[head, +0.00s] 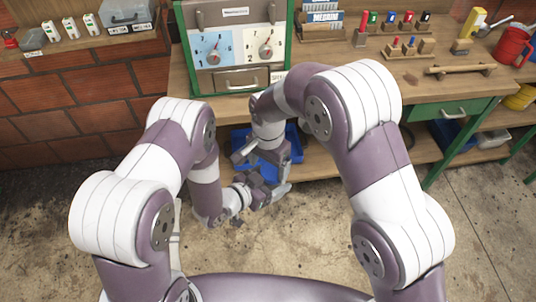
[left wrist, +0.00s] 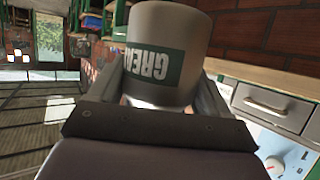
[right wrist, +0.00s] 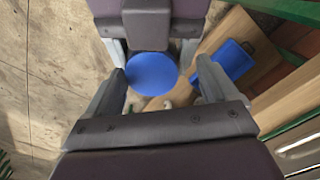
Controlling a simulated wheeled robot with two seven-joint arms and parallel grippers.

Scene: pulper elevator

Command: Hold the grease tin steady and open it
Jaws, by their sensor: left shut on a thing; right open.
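The grease tin (left wrist: 165,40) is pale grey with a green label lettered in white, seen sideways in the left wrist view. My left gripper (left wrist: 158,85) is shut on its sides. The tin's round blue lid (right wrist: 152,74) shows from above in the right wrist view. My right gripper (right wrist: 160,85) is open, its fingers on either side of the lid with gaps visible. In the head view my right gripper (head: 264,158) is above my left gripper (head: 250,192), in front of the bench. The grippers largely hide the tin there.
A blue tray (right wrist: 231,62) lies on the wooden lower shelf close by. The workbench (head: 180,92) carries a green-framed dial panel (head: 236,50), small coloured items and a red mug (head: 511,46). The concrete floor (head: 320,235) is clear.

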